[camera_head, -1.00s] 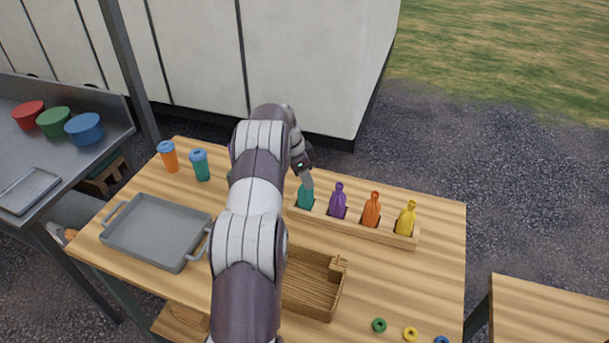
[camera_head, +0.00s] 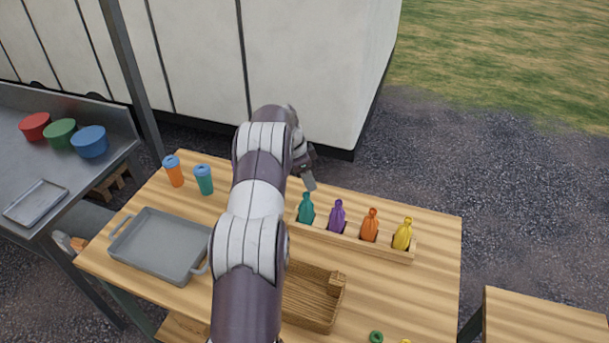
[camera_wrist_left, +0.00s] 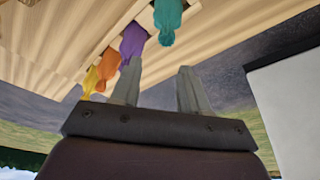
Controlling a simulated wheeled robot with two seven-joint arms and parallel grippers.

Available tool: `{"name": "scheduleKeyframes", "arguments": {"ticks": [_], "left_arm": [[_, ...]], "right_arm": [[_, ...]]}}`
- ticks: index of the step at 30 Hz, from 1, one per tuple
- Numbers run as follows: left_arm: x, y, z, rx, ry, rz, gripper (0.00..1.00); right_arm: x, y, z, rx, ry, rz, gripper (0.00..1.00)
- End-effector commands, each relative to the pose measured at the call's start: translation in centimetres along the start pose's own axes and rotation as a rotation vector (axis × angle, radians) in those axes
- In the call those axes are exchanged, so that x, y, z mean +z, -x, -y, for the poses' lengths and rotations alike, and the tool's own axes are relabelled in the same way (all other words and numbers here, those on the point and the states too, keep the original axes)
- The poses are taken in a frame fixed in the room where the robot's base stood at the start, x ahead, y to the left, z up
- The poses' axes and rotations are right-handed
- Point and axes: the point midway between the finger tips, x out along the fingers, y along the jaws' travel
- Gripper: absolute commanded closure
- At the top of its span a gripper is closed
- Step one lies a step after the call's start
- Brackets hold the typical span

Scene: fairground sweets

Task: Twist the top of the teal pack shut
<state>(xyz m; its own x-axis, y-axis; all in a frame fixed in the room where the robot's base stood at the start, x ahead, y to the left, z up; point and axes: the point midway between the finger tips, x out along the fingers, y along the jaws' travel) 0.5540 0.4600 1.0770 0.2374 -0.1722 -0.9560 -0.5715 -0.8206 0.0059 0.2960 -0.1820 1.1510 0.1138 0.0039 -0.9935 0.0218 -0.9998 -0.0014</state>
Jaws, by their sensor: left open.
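The teal pack (camera_head: 306,210) stands upright at the left end of a wooden rack (camera_head: 350,243). Its top looks narrowed in the head view, but its twist is too small to judge. My left gripper (camera_head: 309,182) is just above and behind the teal pack, apart from it. In the left wrist view my left gripper (camera_wrist_left: 160,88) shows two spread fingers with nothing between them. The teal pack (camera_wrist_left: 168,18) shows there beyond the fingertips, at the top edge. My right gripper is not in view.
Purple (camera_head: 337,217), orange (camera_head: 369,226) and yellow (camera_head: 403,235) packs stand in the rack, right of the teal one. A wicker basket (camera_head: 312,300), a grey tray (camera_head: 160,245) and two lidded cups (camera_head: 204,180) share the table. My left arm hides the table's middle.

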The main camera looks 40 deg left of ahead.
Motion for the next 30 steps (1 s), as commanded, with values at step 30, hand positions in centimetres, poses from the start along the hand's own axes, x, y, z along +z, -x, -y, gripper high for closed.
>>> {"name": "scheduleKeyframes", "arguments": {"ticks": [30], "left_arm": [[2.0, -4.2, -0.5, -0.274, 0.874, -0.005, 0.55]], "right_arm": [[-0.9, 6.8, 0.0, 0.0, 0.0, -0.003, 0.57]]}}
